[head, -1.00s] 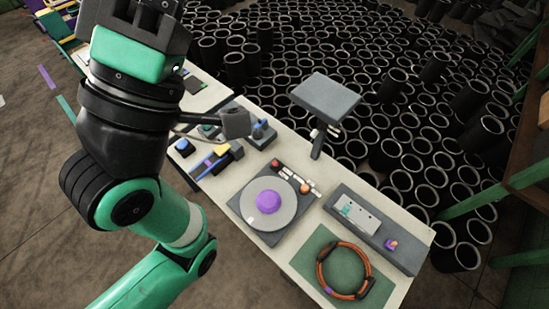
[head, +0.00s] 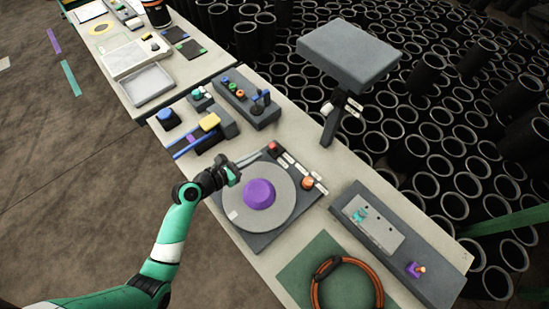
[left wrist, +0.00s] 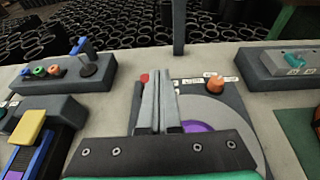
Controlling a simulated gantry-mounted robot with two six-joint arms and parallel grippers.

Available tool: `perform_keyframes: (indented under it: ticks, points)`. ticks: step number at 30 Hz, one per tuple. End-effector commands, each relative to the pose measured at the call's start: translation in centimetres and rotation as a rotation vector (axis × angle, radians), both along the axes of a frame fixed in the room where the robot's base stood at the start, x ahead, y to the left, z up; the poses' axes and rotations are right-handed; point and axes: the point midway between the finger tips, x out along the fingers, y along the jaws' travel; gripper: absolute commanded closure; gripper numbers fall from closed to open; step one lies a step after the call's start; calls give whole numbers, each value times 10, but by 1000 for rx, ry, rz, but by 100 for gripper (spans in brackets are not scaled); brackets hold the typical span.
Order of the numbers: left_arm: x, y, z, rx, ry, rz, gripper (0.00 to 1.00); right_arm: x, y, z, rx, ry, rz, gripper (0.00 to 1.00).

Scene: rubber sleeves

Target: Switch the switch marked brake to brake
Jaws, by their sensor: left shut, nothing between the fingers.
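My left gripper (head: 258,157) is shut and empty, over the far left part of a grey turntable (head: 280,214) with a purple centre knob (head: 259,194). In the left wrist view its fingers (left wrist: 158,80) are together and hide part of the turntable. A red button (head: 273,147) and an orange knob (head: 307,183) with small white labels stand along the turntable's far edge. A grey box (head: 435,267) at the right carries a teal switch (head: 360,215) on a pale plate and a purple-orange switch (head: 416,269). I cannot read which label says brake. My right gripper is not in view.
A control box (head: 247,105) with coloured knobs and a blue-topped lever stands behind left, near a yellow-and-blue slider unit (head: 209,122). A raised grey panel (head: 349,54) stands on a post. An orange ring (head: 318,288) lies on a green mat. Black sleeves crowd the floor beyond.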

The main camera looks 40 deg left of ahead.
Motion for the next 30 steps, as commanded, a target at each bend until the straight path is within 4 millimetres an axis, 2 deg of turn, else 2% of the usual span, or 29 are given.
perform_keyframes:
  ticks: [1,3,6,10,20,25,30]
  points:
    - [-16,7,-44,-20,39,30,100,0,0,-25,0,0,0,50]
    - [-34,14,-75,-40,74,66,100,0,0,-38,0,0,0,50]
    - [-48,22,-96,-54,98,101,100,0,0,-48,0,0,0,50]
    - [-50,28,-97,-53,98,116,100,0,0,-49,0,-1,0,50]
    - [-47,28,-96,-51,97,114,100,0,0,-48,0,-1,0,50]
    - [-31,28,-105,-50,96,110,100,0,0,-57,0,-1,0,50]
    - [0,27,-122,-49,95,110,100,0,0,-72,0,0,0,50]
